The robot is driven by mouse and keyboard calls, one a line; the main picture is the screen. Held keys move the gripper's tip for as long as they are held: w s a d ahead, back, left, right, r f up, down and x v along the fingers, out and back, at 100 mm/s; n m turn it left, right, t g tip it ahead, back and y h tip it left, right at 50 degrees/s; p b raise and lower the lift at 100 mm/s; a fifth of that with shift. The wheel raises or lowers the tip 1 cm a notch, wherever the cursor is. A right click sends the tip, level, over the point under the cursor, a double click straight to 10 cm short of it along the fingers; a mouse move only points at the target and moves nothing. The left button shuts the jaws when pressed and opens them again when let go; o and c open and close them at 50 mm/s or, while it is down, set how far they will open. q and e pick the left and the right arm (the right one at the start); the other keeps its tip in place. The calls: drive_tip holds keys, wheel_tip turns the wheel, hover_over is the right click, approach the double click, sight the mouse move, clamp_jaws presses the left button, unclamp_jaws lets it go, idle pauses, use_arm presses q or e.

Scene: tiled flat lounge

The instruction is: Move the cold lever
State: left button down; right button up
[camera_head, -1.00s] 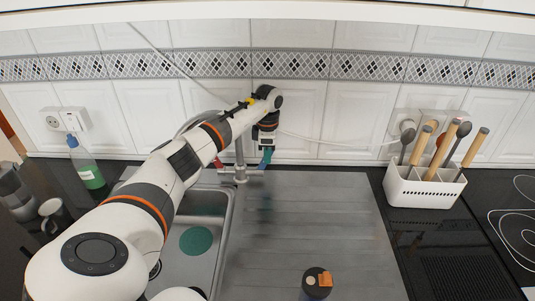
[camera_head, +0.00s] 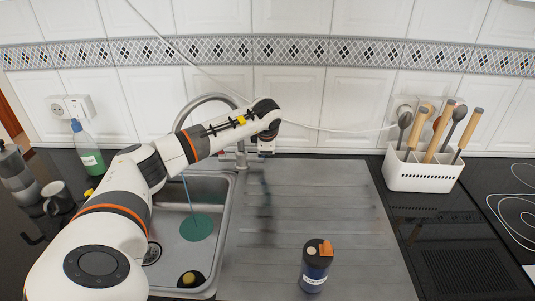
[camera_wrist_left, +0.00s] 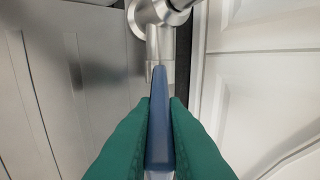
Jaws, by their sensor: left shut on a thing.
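The cold lever (camera_wrist_left: 158,125) is a slim blue bar in the left wrist view, running up to the metal tap body (camera_wrist_left: 160,40). My left gripper (camera_wrist_left: 158,130) is shut on it, with one green finger on each side. In the head view the tap (camera_head: 241,158) stands behind the sink, its curved spout (camera_head: 205,98) partly behind my left arm. My left gripper (camera_head: 266,148) is just right of the tap there; its fingertips and the lever are hard to make out. My right gripper is not in view.
A sink (camera_head: 220,215) holds a green disc (camera_head: 196,227). A dark blue jar (camera_head: 315,268) stands on the grey drainboard (camera_head: 345,205). A white utensil holder (camera_head: 424,178) is at right, a green bottle (camera_head: 88,155) at left. The drainboard's middle is clear.

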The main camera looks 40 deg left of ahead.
use_arm(q)
drive_tip(key=shift+s, duration=0.1)
idle(0.4)
drive_tip(key=c, duration=1.5)
unclamp_jaws()
drive_tip(key=shift+o, duration=0.2)
drive_tip(key=shift+d, duration=0.1)
drive_tip(key=b+v, duration=0.2)
drive_tip(key=v, duration=1)
drive_tip(key=shift+s, duration=0.25)
drive_tip(key=shift+d+f, duration=0.1)
drive_tip(key=shift+f, duration=0.05)
